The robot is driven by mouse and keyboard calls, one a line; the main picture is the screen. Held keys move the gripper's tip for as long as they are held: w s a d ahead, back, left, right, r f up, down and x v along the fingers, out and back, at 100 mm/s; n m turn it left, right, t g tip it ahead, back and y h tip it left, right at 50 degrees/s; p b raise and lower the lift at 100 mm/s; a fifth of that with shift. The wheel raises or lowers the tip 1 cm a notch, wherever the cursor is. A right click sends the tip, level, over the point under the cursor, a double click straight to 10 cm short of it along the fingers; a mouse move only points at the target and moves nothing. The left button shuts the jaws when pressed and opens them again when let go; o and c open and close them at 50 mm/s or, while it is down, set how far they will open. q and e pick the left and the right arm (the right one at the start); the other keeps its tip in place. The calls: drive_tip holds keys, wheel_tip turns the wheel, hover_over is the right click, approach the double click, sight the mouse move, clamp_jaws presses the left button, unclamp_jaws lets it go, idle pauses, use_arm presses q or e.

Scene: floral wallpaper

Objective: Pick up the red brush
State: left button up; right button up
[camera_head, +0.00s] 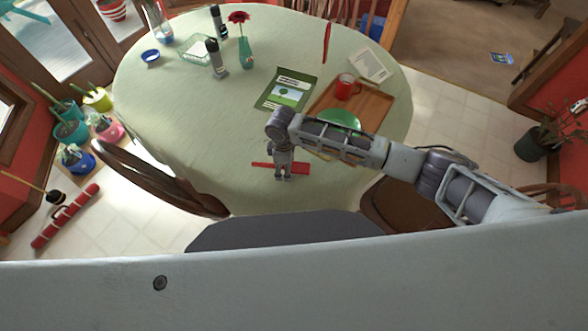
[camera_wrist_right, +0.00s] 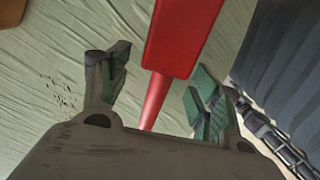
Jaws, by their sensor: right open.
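The red brush (camera_head: 301,168) lies on the green tablecloth near the table's front edge. My right gripper (camera_head: 284,176) is over its middle and hides part of it. In the right wrist view the brush (camera_wrist_right: 184,35) has a wide flat part at the top and a narrower handle running down. It passes between the two green-padded fingers of the right gripper (camera_wrist_right: 160,88), with a gap on each side. The gripper is open; I cannot tell its exact height above the brush. My left gripper is not in view.
A wooden tray (camera_head: 372,105) holds a red mug (camera_head: 347,87) and a green plate (camera_head: 338,119), partly behind my right arm. A green booklet (camera_head: 287,90) lies nearby. Another thin red object (camera_head: 326,43) is at the far side. Chairs (camera_head: 163,178) stand at the front edge.

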idle(0.3)
drive_tip(key=c, duration=1.2)
drive_tip(key=shift+r, duration=0.1)
drive_tip(key=shift+r, duration=4.95)
drive_tip(key=o, duration=0.4)
drive_tip(key=shift+c, duration=1)
